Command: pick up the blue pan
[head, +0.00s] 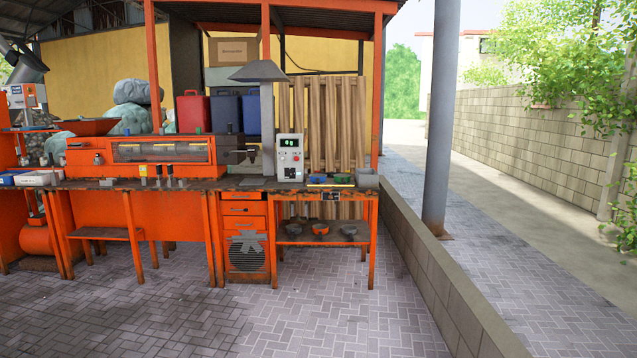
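A small blue pan-like item (317,179) sits on the right part of the orange workbench top (255,187), just right of a white control box (290,158). It is small and far off, so I cannot make out its shape for certain. A green item (342,179) sits beside it on the right. Neither of my grippers is in view.
Several bowl-like pans (320,229) sit on the bench's lower shelf. A grey container (366,178) stands at the bench's right end. A low block wall (440,275) and a grey post (440,120) stand to the right. The paved floor (310,320) in front is clear.

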